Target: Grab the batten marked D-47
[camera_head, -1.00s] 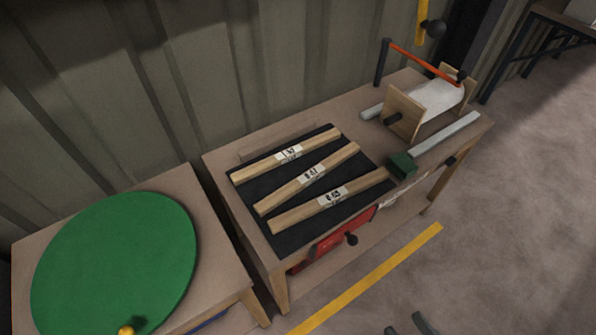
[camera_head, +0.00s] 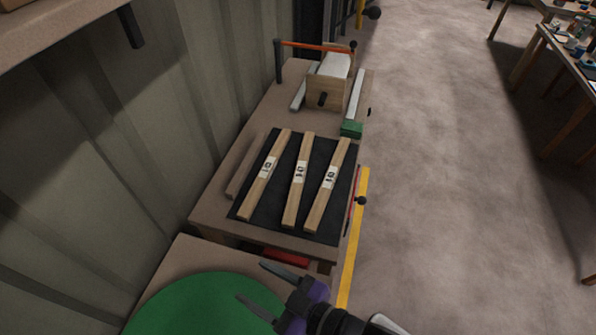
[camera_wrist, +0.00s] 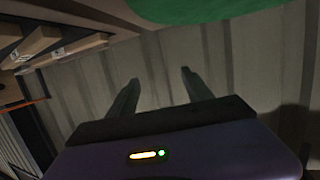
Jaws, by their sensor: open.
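Three pale wooden battens lie side by side on a black mat (camera_head: 318,160) on a bench: a left one (camera_head: 258,190), a middle one (camera_head: 293,204) and a right one (camera_head: 317,209). Each has a white label around its middle. The label marks are too small to read surely, so I cannot tell which is D-47. My gripper (camera_head: 252,281) is open and empty, over the near side table and short of the bench's near end. Its two fingers also show in the wrist view (camera_wrist: 160,76), with nothing between them.
A green round top (camera_head: 215,305) lies below my gripper. A green block (camera_head: 351,130) and a wooden stand with a white roll (camera_head: 325,92) are at the bench's far end. A corrugated wall (camera_head: 150,130) bounds the left. Open floor (camera_head: 450,200) lies right.

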